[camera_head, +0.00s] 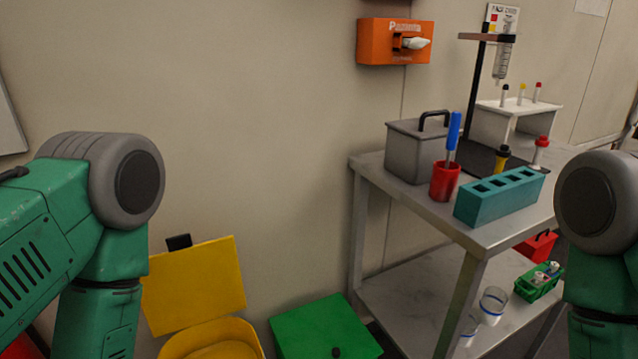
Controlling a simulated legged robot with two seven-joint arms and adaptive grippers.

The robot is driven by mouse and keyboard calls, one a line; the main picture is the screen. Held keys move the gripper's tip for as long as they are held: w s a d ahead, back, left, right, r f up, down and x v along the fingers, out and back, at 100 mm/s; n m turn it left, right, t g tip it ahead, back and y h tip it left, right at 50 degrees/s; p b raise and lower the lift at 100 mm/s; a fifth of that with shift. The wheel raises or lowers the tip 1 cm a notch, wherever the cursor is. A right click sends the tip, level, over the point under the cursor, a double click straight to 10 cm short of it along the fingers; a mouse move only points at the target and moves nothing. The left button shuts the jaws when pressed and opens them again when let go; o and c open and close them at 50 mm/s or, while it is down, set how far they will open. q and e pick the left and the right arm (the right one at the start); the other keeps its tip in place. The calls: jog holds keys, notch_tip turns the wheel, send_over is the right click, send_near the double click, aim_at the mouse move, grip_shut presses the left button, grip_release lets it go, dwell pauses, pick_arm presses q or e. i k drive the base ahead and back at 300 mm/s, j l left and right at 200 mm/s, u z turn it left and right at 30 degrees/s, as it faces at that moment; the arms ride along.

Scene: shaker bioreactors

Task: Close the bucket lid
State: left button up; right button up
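A yellow bucket (212,337) stands on the floor at the bottom, left of centre, cut off by the lower edge of the view. Its flat yellow lid (195,285) is open, standing up behind the bucket and leaning slightly toward the wall. A small black tab (179,242) sits on the lid's top edge. My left arm comes in from the left and hides the lid's left side in part. My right arm is at the right edge. Both grippers are outside the view.
A green box with a flat top (322,330) stands right of the bucket. A metal table (405,190) at the right holds a grey lidded box (417,150), a red cup (444,182) and a teal rack (499,197). Its lower shelf holds beakers and a green crate (539,284).

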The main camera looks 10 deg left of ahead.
aim_at(189, 284)
jog(key=u, duration=1.05)
